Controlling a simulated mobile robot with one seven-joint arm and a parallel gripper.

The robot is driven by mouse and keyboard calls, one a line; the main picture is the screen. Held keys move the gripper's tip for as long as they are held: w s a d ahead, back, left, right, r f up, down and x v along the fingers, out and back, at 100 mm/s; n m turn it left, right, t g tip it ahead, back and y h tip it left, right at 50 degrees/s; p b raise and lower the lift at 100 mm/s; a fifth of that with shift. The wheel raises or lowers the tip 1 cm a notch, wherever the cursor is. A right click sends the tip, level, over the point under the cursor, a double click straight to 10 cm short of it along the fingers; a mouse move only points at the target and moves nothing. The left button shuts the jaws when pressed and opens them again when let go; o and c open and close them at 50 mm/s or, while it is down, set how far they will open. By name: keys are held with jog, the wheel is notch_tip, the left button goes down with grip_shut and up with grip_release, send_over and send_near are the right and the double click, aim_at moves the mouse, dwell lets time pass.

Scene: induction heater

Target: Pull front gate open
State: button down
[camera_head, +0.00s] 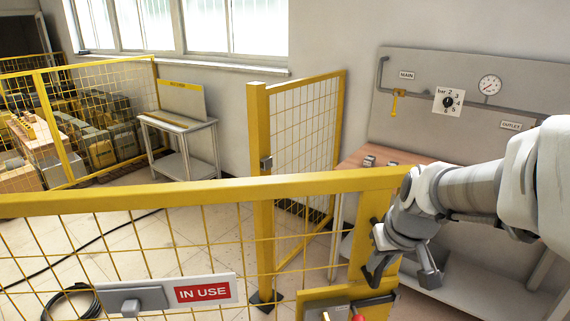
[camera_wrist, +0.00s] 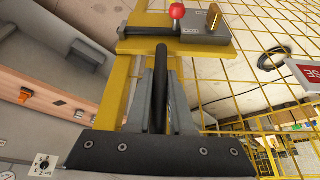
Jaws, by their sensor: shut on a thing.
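The front gate (camera_head: 180,191) is a yellow frame with wire mesh and an "IN USE" sign (camera_head: 203,291). It crosses the front of the head view. My gripper (camera_head: 374,278) is at the gate's right end, beside its yellow upright. In the wrist view my gripper (camera_wrist: 162,115) is shut on the gate's dark bar handle (camera_wrist: 161,62), which runs between the grey fingers. A latch plate with a red knob (camera_wrist: 177,11) and a brass-coloured piece (camera_wrist: 213,17) is just beyond the handle. The head view cuts off the gate's lower part.
A yellow post (camera_head: 259,130) with a side fence panel (camera_head: 305,125) stands behind the gate. A workbench (camera_head: 385,154) and a gauge panel (camera_head: 425,80) are at the right. Behind the gate are a small table (camera_head: 178,124), crates, a floor cable and open tiled floor.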

jog(key=c, duration=0.8)
grip_release()
jog(key=shift+r, duration=0.1)
jog(key=p+v, duration=0.2)
jog(key=v, duration=1.5)
jog(key=shift+s, duration=0.15)
